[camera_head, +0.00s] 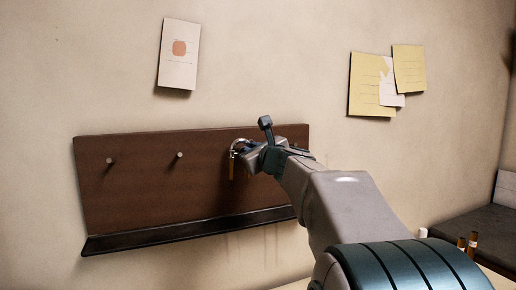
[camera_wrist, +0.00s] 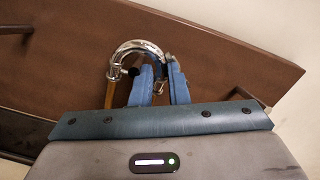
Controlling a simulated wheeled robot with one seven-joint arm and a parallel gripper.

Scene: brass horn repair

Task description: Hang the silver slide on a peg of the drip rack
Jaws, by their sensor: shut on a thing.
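The silver slide (camera_head: 238,147) is a shiny U-shaped bow with a brass leg hanging down from it. In the wrist view its bow (camera_wrist: 136,47) arches up, with one end at the blue fingers of my gripper (camera_wrist: 160,74). My gripper (camera_head: 259,152) is shut on the slide in front of the drip rack (camera_head: 140,191), a brown wall board. Two pegs show clearly on its left half, a left peg (camera_head: 109,160) and a second peg (camera_head: 179,155). A small dark round end (camera_wrist: 133,72) shows under the bow; I cannot tell whether the bow rests on it.
A dark drip ledge (camera_head: 170,233) runs along the rack's bottom. Another peg (camera_wrist: 248,95) stands right of my gripper. Paper notes (camera_head: 180,54) hang above. Small bottles (camera_head: 472,243) stand at the lower right.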

